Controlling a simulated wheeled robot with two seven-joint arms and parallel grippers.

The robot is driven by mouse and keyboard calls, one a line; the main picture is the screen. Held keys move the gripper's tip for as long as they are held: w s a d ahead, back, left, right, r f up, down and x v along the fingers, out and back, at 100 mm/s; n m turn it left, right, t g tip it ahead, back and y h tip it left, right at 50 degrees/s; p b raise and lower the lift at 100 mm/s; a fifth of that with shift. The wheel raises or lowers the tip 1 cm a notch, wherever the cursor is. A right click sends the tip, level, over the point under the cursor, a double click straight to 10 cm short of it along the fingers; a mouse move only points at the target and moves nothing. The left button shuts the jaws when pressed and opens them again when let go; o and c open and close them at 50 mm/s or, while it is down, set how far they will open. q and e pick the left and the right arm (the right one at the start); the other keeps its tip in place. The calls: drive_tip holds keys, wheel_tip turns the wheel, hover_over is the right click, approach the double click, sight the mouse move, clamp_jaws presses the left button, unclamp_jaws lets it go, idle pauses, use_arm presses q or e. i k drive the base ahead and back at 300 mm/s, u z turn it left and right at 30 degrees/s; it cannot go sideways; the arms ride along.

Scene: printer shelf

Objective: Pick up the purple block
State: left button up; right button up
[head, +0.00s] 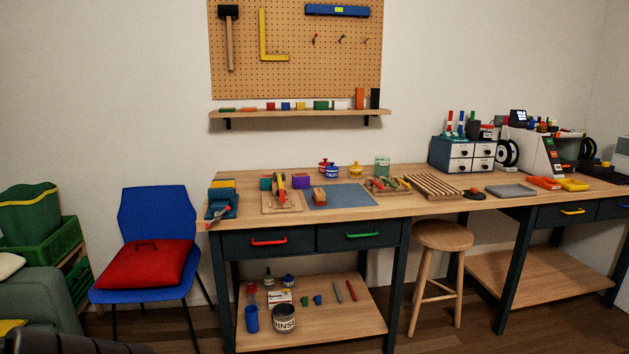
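The purple block (301,181) lies on the wooden workbench (340,210), towards its back left. It sits behind a small wooden and orange piece (319,196), at the back left corner of the blue mat (350,197). A wooden board with yellow and red parts (282,203) is just left of it and partly overlaps its surroundings. Neither of my grippers shows in the head view.
A blue vise (222,204) is at the bench's left end.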

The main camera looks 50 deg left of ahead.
sight(300, 180)
drive_tip(key=u, duration=0.4)
drive_tip(key=i, duration=1.7)
drive_tip(key=u, duration=0.85)
